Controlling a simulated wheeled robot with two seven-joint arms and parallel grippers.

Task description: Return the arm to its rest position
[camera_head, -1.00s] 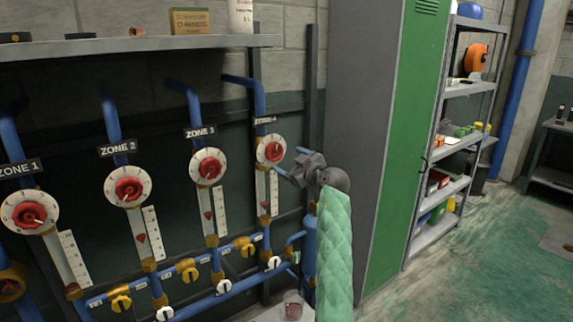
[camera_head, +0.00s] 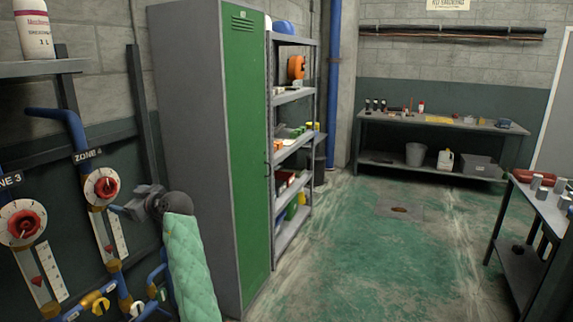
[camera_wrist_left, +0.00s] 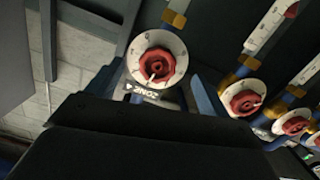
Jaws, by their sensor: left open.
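My left arm, in a quilted green sleeve, reaches up in the head view to the left gripper (camera_head: 118,209) beside the Zone 4 dial (camera_head: 101,187). The dial is white with a red knob; the gripper is just below and to the right of it. In the left wrist view the Zone 4 dial (camera_wrist_left: 157,62) appears upside down beyond the open gripper (camera_wrist_left: 160,92), with no object held between the fingers. Whether a fingertip touches the dial I cannot tell. My right gripper is not in view.
The Zone 3 dial (camera_head: 22,223) and blue pipes stand left of the arm. A tall grey and green locker (camera_head: 245,150) is close on the right, with a loaded shelf rack (camera_head: 292,98) beyond. The green floor (camera_head: 370,260) is open up to the back workbench (camera_head: 440,125). A side table (camera_head: 540,205) stands far right.

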